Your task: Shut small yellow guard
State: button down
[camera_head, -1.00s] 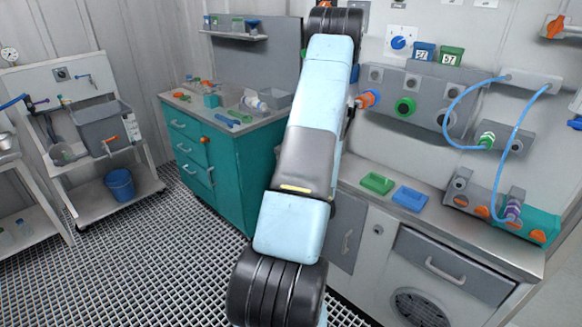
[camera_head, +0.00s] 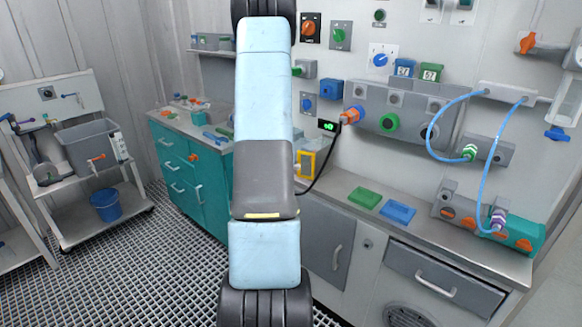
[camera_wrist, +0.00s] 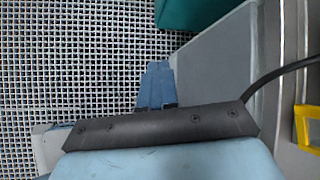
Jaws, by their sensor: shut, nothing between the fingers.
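A small yellow guard (camera_head: 313,164) shows in the head view just right of my arm, above the bench and partly hidden by the arm. It looks like an open-centred frame; whether it stands open or shut I cannot tell. Part of it also shows at the right edge of the wrist view (camera_wrist: 301,128). My gripper (camera_wrist: 156,72) shows in the wrist view with its blue fingers together, shut and empty. It is over the grating floor beside the bench, left of the guard and apart from it. In the head view the gripper is not visible.
A black cable (camera_head: 322,177) hangs near the guard from an orange-ended connector (camera_head: 351,115). The bench (camera_head: 420,228) carries a green tray (camera_head: 364,198) and a blue tray (camera_head: 397,212). A teal cabinet (camera_head: 178,160) stands left.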

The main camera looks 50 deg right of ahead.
jog(key=s+d+r+n+g+h, duration=0.1)
jog(key=s+d+r+g+h, duration=0.1)
jog(key=r+g, duration=0.45)
jog(key=s+d+r+n+g+h, duration=0.15)
jog(key=r+g, duration=0.25)
jog(key=r, duration=0.6)
send_near(304, 167)
jog(key=shift+h, duration=0.45)
jog(key=shift+s+a+f, duration=0.15)
jog(key=shift+a+f, duration=0.05)
jog(key=shift+f, duration=0.75)
jog(key=shift+s+a+f, duration=0.1)
jog(key=shift+a+f, duration=0.1)
jog(key=shift+f, duration=0.75)
jog(key=shift+s+a+f, duration=0.15)
jog(key=shift+f, duration=0.8)
